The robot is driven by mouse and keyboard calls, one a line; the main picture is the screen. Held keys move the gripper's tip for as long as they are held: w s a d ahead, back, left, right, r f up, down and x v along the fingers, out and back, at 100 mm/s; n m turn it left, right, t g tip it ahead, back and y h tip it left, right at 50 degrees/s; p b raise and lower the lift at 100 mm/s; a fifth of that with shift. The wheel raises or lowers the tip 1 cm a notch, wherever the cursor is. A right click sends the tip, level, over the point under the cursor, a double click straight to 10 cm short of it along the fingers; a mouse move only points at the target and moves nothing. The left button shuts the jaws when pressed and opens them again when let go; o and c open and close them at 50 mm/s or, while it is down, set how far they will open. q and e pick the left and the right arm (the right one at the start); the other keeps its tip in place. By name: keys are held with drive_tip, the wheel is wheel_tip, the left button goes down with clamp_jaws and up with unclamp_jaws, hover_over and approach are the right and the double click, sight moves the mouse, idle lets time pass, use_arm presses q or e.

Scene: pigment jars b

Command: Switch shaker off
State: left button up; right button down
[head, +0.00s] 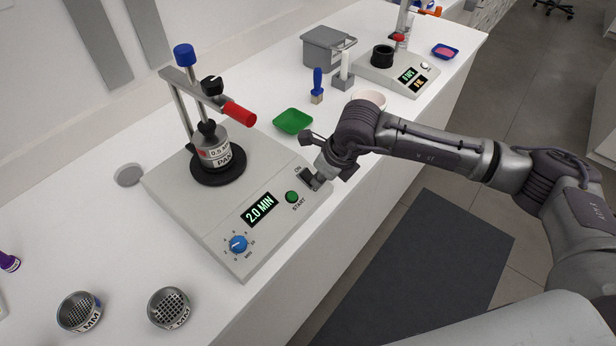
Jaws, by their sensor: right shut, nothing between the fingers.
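The shaker (180,208) is a light grey box on the white bench, left of centre in the head view. Its display (259,208) reads 2.0 MIN. Its front panel has a blue dial (238,244) and a green START button (292,197). A jar (222,152) stands on its dark round plate, under a clamp with a red handle (239,114). My right gripper (310,183) is shut and empty at the panel's right end, by a label that seems to read ON. My left gripper is not in view.
Two sieves (79,312) (169,307) stand at the front left. A green tray (292,121), a brush (317,86) and a white bowl (369,98) are behind the shaker. A second device (397,72) and a grey bin (325,50) stand farther back.

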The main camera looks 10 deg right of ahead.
drive_tip(key=shift+r, duration=0.1)
drive_tip(key=shift+p+v, duration=0.85)
drive_tip(key=shift+v, duration=1.15)
drive_tip(key=v, duration=1.1)
drive_tip(key=shift+r, duration=0.35)
drive_tip(key=shift+s+d, duration=0.1)
